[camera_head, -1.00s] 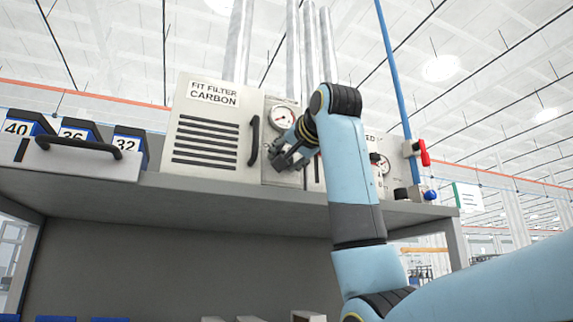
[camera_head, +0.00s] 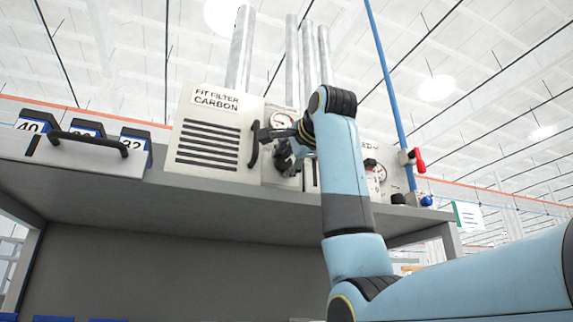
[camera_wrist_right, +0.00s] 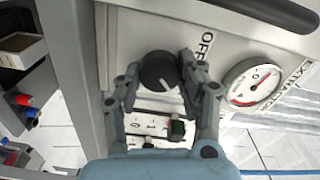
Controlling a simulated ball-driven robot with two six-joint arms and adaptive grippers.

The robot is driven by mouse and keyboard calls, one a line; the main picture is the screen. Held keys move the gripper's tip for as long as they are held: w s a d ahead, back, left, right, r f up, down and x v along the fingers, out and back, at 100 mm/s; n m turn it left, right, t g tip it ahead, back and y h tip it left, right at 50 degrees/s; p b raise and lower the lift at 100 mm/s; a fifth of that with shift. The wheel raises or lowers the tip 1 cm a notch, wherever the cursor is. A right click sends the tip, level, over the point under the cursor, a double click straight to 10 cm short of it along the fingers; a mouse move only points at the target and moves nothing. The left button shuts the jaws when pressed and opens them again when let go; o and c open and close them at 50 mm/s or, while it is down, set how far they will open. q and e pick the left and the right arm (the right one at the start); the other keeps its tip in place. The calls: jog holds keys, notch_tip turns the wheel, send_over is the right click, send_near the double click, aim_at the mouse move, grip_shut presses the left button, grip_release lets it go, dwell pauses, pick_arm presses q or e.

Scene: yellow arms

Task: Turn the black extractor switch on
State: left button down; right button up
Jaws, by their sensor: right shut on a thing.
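The black extractor switch (camera_wrist_right: 158,71) is a round knob with a white mark, on a light panel next to an "OFF" label in the right wrist view. My right gripper (camera_wrist_right: 160,80) has its two fingers on either side of the knob and is shut on it. In the head view my right gripper (camera_head: 273,147) is at the narrow panel below a gauge, and it hides the knob there. The knob's exact pointing direction is hard to read. My left gripper is in neither view.
A round gauge (camera_wrist_right: 254,86) sits beside the knob. The carbon filter box (camera_head: 207,135) with a black handle (camera_head: 254,146) stands close at left. A red valve (camera_head: 417,160) on a blue pipe is at right. The grey shelf (camera_head: 230,205) runs beneath.

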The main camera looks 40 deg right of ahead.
dwell(0.4)
jog(key=o, duration=0.9)
jog(key=v, duration=1.2)
jog(key=shift+d, duration=0.1)
